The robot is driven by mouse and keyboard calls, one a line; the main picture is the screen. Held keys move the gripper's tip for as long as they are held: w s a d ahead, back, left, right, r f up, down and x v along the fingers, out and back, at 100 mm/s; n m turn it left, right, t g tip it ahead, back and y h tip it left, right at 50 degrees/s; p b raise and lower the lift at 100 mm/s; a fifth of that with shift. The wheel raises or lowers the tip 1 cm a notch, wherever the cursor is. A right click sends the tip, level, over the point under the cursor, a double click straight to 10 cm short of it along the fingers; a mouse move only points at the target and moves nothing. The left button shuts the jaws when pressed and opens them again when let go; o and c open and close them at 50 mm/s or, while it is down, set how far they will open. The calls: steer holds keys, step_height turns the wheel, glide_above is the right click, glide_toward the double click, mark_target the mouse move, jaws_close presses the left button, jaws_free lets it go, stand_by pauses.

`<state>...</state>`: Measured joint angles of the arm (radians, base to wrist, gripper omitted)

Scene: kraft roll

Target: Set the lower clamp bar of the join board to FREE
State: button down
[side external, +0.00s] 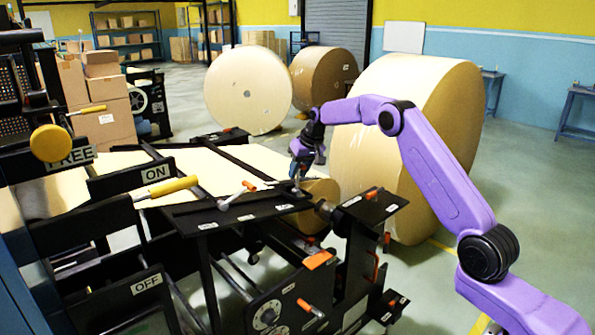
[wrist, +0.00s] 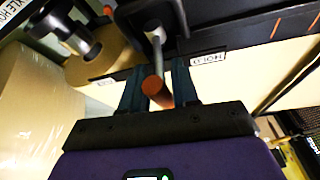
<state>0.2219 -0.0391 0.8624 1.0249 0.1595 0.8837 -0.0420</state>
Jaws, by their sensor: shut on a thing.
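The black join board (side external: 245,209) lies flat with pale paper web behind it. My gripper (side external: 297,178) is at the board's far right end, pointing down. In the wrist view my gripper (wrist: 157,88) has its two dark fingers on either side of an orange-tipped lever (wrist: 156,92), shut on it. The lever's grey shaft runs up to a pivot on a dark bar (wrist: 215,30). A HOLD label (wrist: 208,59) is right of the fingers; another small label left of them is unreadable. I cannot tell for certain which clamp bar this lever belongs to.
A black shelf (side external: 370,207) with orange knobs is just right of my gripper. Large paper rolls (side external: 425,95) stand behind my arm. ON, OFF and FREE plates mark the machine at left.

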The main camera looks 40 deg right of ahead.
steer(key=d+f+m+y, duration=0.2)
steer(key=d+f+y, duration=0.3)
steer(key=d+y, duration=0.1)
steer(key=shift+d+f+y, duration=0.25)
steer(key=shift+f+y, duration=0.05)
steer(key=shift+y, duration=0.5)
steer(key=shift+s, duration=0.1)
stand_by(1.2)
steer(key=c, duration=1.1)
jaws_free()
steer(key=shift+o, duration=0.8)
steer(key=shift+a+r, duration=0.1)
